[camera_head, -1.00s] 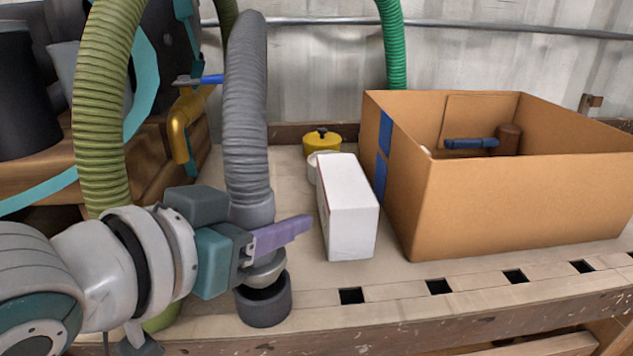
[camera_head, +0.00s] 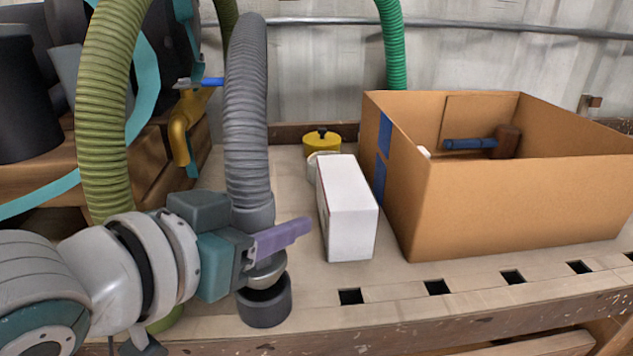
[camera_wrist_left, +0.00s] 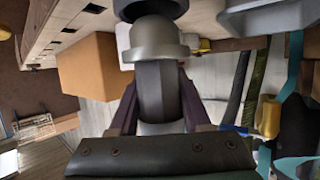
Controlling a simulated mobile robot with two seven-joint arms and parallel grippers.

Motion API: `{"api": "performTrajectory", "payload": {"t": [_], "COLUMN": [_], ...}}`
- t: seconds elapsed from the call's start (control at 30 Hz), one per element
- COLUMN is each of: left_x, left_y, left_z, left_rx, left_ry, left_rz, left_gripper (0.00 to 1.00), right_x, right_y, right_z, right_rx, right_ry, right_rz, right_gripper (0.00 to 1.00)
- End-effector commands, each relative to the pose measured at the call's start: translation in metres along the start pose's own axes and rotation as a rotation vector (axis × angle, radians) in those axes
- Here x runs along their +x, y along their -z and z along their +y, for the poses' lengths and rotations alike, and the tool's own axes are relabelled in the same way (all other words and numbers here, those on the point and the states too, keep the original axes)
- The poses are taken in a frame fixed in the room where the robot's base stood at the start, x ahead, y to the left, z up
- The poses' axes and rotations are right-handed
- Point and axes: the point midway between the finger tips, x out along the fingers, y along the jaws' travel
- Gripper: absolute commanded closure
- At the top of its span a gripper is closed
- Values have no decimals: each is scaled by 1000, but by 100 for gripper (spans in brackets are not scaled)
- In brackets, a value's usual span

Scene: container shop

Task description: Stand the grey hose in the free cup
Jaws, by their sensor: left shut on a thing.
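The grey hose (camera_head: 246,110) stands upright in the head view, its ribbed body curving at the top. My left gripper (camera_head: 285,238) is shut on the smooth collar near its lower end, which also shows between the fingers in the left wrist view (camera_wrist_left: 155,90). The hose's rounded metal end (camera_head: 266,272) is at the mouth of a dark grey cup (camera_head: 264,306) on the bench. I cannot tell how far the end is inside the cup. The cup's edge also shows in the left wrist view (camera_wrist_left: 150,8). My right gripper is not in view.
A white box (camera_head: 347,212) stands just right of the hose. Behind it is a yellow lidded pot (camera_head: 321,141). A large open carton (camera_head: 520,205) holds a blue-handled mallet (camera_head: 490,143). A green ribbed hose (camera_head: 103,120) rises at the left. Square holes line the bench's front.

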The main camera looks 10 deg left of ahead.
Motion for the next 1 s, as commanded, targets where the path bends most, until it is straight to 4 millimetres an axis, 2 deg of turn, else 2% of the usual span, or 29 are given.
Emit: {"api": "performTrajectory", "payload": {"t": [0.37, 1.0], "left_x": [0, 6], "left_y": [0, -14], "left_z": [0, 0], "left_rx": [0, 0], "left_ry": [0, 0], "left_rz": [2, 2], "left_gripper": [100, 100], "right_x": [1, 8], "right_y": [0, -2], "right_z": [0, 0], "right_rx": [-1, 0], "right_ry": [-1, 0], "right_rz": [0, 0], "right_gripper": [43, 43]}}
